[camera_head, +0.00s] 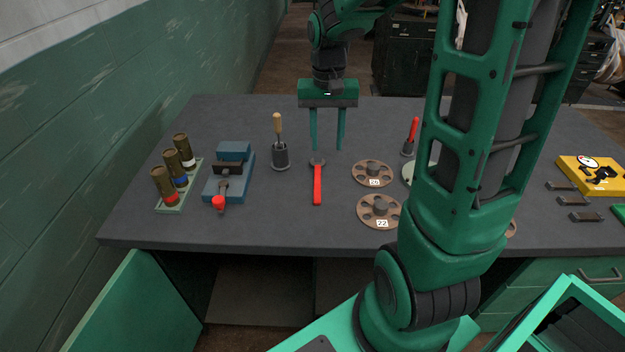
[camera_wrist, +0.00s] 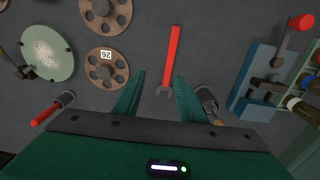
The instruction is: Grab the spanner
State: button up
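The spanner (camera_head: 318,184) has a red handle and a dark grey open jaw. It lies flat on the dark workbench (camera_head: 270,228), jaw toward the far side in the head view. My gripper (camera_head: 327,148) is open and empty, pointing down above the bench just beyond the spanner's jaw. In the wrist view the spanner (camera_wrist: 171,58) lies ahead of the gripper (camera_wrist: 158,88), with its jaw between the two green fingers. The fingers are apart from it on both sides. How high the fingertips are above the bench I cannot tell exactly.
A screwdriver in a holder (camera_head: 280,157) stands left of the spanner. A blue vise (camera_head: 230,175) and several cylinders on a tray (camera_head: 182,184) are further left. Brown discs (camera_head: 372,174) lie to the right. A red-handled tool (camera_head: 412,134) stands behind them; a yellow case (camera_head: 592,175) is far right.

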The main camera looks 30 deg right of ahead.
jog(key=w+a+f, duration=0.1)
jog(key=w, duration=0.2)
send_over(317, 176)
jog(key=f, duration=0.5)
jog(key=shift+w+a, duration=0.15)
jog(key=shift+w, duration=0.1)
jog(key=shift+s+f, duration=0.15)
jog(key=shift+f, duration=1.35)
jog(key=shift+s+f, duration=0.1)
jog(key=shift+f, duration=1.4)
grip_shut()
